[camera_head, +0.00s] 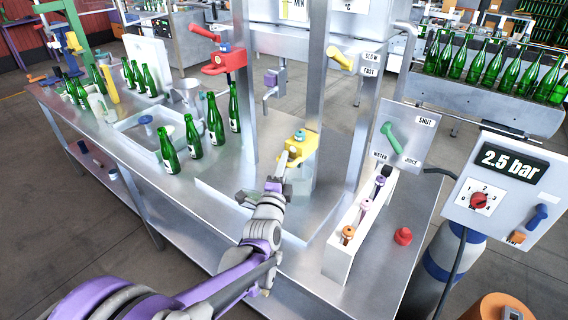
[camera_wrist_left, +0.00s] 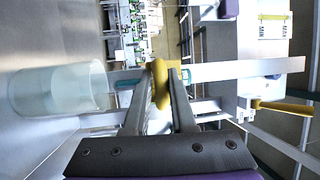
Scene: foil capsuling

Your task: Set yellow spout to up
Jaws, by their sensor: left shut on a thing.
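The yellow spout (camera_head: 304,143) is mounted on a metal upright near the middle of the steel bench in the head view. My left gripper (camera_head: 291,157) reaches it from the front. In the left wrist view my left gripper (camera_wrist_left: 160,88) is shut on a yellow part of the spout (camera_wrist_left: 159,69) between its fingertips. The fingers hide part of the spout, and I cannot tell its exact setting. A clear glass vessel (camera_head: 303,186) stands below the spout, and it also shows in the left wrist view (camera_wrist_left: 58,90). My right gripper is out of view.
A yellow lever (camera_head: 340,58) by SLOW and FAST labels is above right. A red spout (camera_head: 224,62) is on the left upright. Green bottles (camera_head: 215,122) stand left. A white rack (camera_head: 345,235) and red knob (camera_head: 403,236) are to the right.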

